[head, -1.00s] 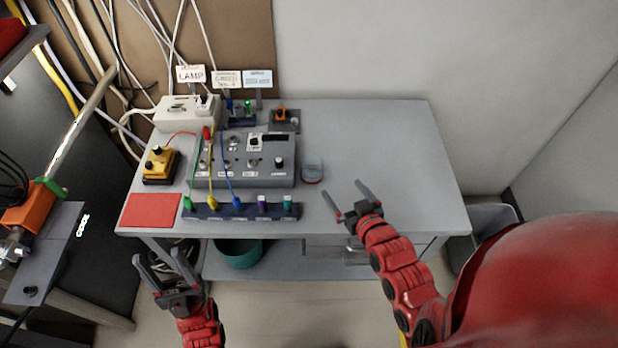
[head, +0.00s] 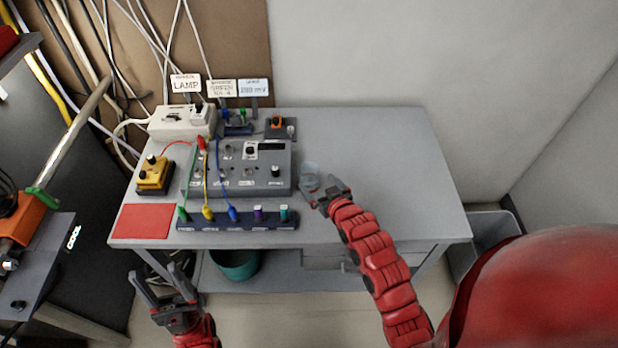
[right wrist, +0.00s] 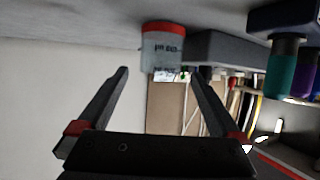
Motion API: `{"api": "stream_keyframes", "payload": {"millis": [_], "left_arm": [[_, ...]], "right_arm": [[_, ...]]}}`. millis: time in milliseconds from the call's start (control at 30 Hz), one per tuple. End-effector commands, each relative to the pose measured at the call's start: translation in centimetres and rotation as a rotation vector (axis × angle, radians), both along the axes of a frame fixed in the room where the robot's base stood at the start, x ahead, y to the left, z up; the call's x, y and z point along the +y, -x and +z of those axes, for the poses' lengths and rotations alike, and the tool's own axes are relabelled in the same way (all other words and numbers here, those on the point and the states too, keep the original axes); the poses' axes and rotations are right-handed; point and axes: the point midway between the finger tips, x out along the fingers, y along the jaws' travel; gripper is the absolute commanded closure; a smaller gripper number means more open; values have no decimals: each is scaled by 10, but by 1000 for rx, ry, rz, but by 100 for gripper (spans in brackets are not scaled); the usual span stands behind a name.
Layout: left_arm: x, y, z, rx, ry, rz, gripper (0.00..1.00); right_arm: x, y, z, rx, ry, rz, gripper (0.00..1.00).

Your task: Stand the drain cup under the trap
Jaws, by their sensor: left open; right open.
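My right gripper (head: 314,189) is open beside the cup's near side, and the cup is not gripped. My left gripper (head: 158,272) is open and empty in front of the table's left front edge. I cannot tell which part is the trap.
The control box (head: 240,182) with cables stands left of the cup, behind a dark strip with coloured plugs (head: 237,221). A red mat (head: 144,221) and yellow box (head: 155,175) lie further left. An orange device (head: 279,126) stands behind. The table's right side (head: 400,160) is clear.

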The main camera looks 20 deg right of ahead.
Motion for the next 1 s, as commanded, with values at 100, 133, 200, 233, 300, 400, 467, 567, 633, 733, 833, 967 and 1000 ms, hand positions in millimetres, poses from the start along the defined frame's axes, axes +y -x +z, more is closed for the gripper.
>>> {"api": "stream_keyframes", "payload": {"millis": [100,133,200,233,300,400,467,567,633,733,833,967,1000], "left_arm": [[0,0,6,0,0,0,43],[0,0,8,0,0,0,43],[0,0,13,0,0,0,43],[0,0,15,0,0,0,43],[0,0,20,0,0,0,43],[0,0,21,0,0,0,43],[0,0,22,0,0,0,43],[0,0,23,0,0,0,43],[0,0,23,0,0,0,43],[0,0,22,0,0,0,43],[0,0,23,0,0,0,43],[0,0,22,0,0,0,43],[0,0,23,0,0,0,43]], "right_arm": [[1,-7,-1,1,0,1,0],[2,-10,-2,2,0,1,0],[4,-17,-4,4,1,2,0],[4,-21,-7,6,0,2,0],[6,-29,-8,2,-1,2,0],[6,-39,-15,4,0,1,0],[7,-43,-17,3,0,2,0],[7,-46,-19,1,0,0,0],[7,-47,-20,1,0,0,0],[7,-47,-20,1,0,0,0],[7,-47,-20,1,0,0,4],[7,-47,-20,1,0,0,27],[7,-47,-20,1,0,0,34]]}}
